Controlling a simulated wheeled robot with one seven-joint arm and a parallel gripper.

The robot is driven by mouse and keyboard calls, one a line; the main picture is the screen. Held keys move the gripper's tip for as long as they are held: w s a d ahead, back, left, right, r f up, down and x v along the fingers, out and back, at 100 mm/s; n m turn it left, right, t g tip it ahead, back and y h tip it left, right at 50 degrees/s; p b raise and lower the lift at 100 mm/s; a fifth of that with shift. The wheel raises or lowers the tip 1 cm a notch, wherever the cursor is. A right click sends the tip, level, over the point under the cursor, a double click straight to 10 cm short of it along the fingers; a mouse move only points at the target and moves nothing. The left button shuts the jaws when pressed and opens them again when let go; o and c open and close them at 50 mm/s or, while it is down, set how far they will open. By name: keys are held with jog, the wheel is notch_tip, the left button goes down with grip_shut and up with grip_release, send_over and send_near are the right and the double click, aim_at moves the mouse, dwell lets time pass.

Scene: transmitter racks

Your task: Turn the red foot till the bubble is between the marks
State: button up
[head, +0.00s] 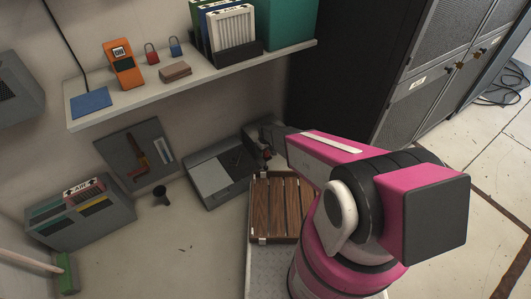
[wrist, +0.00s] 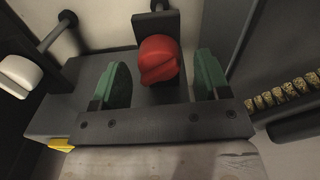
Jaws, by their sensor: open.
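The red foot (wrist: 159,60) is a rounded knob with a groove across its face, in the upper middle of the wrist view. In the head view only a small red spot (head: 267,154) shows by the end of my arm. My gripper (wrist: 161,76) is open, with one green pad on the left of the red foot and one on the right. Gaps show between the pads and the foot. In the head view my gripper (head: 272,134) is small and partly hidden by my pink arm. I cannot make out a bubble or its marks in either view.
A white knob (wrist: 20,74) sits left of the gripper in the wrist view, and a row of brass-coloured pieces (wrist: 285,92) lies right. In the head view, a slatted wooden tray (head: 278,205) and a grey case (head: 218,175) stand nearby, below a loaded shelf (head: 205,84).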

notch_tip(320, 180, up, 10)
jog(key=shift+f, duration=0.1)
dwell(0.6)
jog(key=s+d+r+m, duration=0.2)
jog(key=s+d+r, duration=0.4)
jog(key=r, duration=0.4)
jog(key=s+d+r+m, duration=0.3)
jog(key=s+d+r, duration=0.3)
jog(key=r, duration=0.4)
jog(key=s+d+r+m, duration=0.2)
jog(key=s+d+r, duration=0.5)
jog(key=r, duration=0.3)
jog(key=shift+d+r+m, duration=0.3)
jog(key=shift+s, duration=0.1)
